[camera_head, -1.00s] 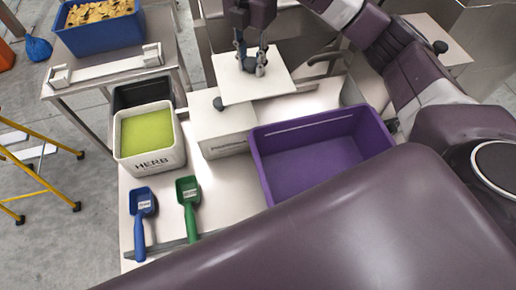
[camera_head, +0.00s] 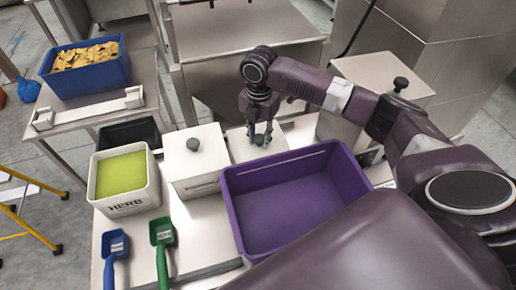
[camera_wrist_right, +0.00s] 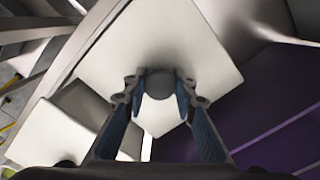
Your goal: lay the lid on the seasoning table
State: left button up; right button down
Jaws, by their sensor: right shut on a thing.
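The lid (camera_head: 240,149) is a flat white square plate with a dark round knob (camera_wrist_right: 160,83). My right gripper (camera_head: 261,139) is shut on the knob, with a finger on each side of it in the right wrist view. The lid is over the back of the seasoning table (camera_head: 205,240), between the white lidded box and the purple tub. The tub hides its near edge; I cannot tell whether it touches the tabletop. My left gripper is not in view.
The purple tub (camera_head: 232,205) stands in front of the lid. The white lidded box (camera_head: 190,166) is left of it, beside the herb bin (camera_head: 125,204). A blue scoop (camera_head: 114,252) and a green scoop (camera_head: 161,240) lie at the front. A black-knobbed container (camera_head: 380,72) stands behind right.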

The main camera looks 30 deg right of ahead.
aim_at(259, 150)
jog(key=shift+a+f, duration=0.1)
jog(key=shift+f, duration=0.7)
jog(key=shift+f+p, duration=0.3)
jog(key=shift+f, duration=1.85)
jog(key=c, duration=1.6)
grip_release()
jog(key=shift+f, duration=0.1)
notch_tip(259, 150, up, 12)
jog(key=shift+r+b, duration=0.15)
jog(key=shift+b, duration=0.6)
